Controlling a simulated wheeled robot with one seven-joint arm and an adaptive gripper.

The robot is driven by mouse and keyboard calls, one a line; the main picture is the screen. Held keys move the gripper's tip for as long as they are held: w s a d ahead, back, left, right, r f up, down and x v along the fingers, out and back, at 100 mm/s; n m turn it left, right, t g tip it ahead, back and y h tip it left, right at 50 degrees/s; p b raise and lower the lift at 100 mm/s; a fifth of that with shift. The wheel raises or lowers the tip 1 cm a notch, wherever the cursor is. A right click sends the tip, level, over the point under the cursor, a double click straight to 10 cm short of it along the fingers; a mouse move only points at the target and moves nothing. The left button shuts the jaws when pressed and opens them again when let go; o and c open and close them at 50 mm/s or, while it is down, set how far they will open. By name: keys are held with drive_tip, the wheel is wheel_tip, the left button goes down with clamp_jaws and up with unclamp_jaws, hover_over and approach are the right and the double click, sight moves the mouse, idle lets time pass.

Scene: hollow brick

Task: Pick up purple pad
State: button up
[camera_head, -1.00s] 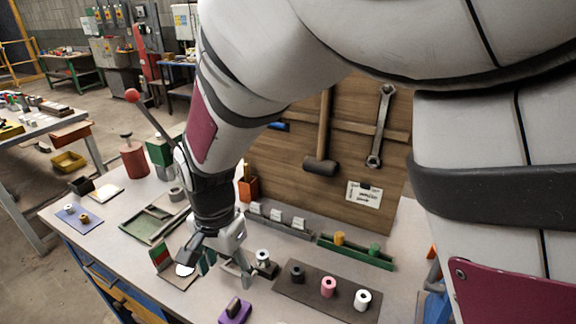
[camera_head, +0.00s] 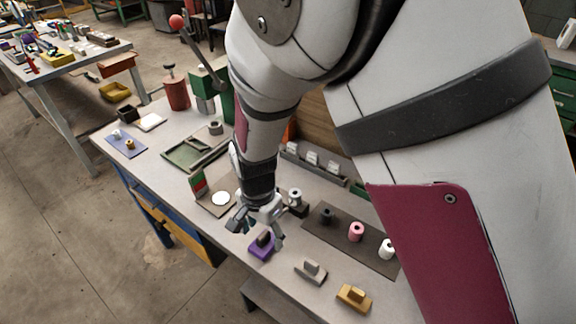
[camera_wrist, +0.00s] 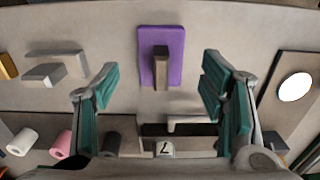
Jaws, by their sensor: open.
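The purple pad (camera_head: 260,250) lies on the bench near its front edge, with a dark upright grip block on top. In the wrist view the purple pad (camera_wrist: 161,40) shows whole, with its brownish block pointing toward the camera. My gripper (camera_head: 258,234) is open and empty, just above and behind the pad in the head view. In the wrist view my gripper (camera_wrist: 160,88) has its teal-lined fingers spread to the left and right, with the pad between and beyond the tips. No contact with the pad shows.
A grey pad (camera_head: 311,271) and a yellow pad (camera_head: 354,297) lie to the right along the front edge. A dark board (camera_head: 340,226) with black, pink and white rolls lies behind them. A brown plate (camera_head: 214,207) with a white disc is left of my gripper.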

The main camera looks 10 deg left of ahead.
drive_tip(key=shift+f, duration=1.3)
drive_tip(key=c, duration=1.3)
drive_tip(key=shift+r, duration=0.1)
drive_tip(key=shift+c, duration=0.2)
drive_tip(key=shift+r+p, duration=0.75)
drive_tip(key=shift+r, duration=0.15)
drive_tip(key=shift+s+r+p, duration=0.2)
drive_tip(key=shift+r+p, duration=0.65)
drive_tip(key=shift+r, duration=0.2)
drive_tip(key=s+d+p, duration=0.8)
drive_tip(key=s+p, duration=0.1)
drive_tip(key=s, duration=0.4)
drive_tip(key=shift+d+r, duration=0.15)
drive_tip(key=shift+r, duration=0.3)
drive_tip(key=shift+s, duration=0.1)
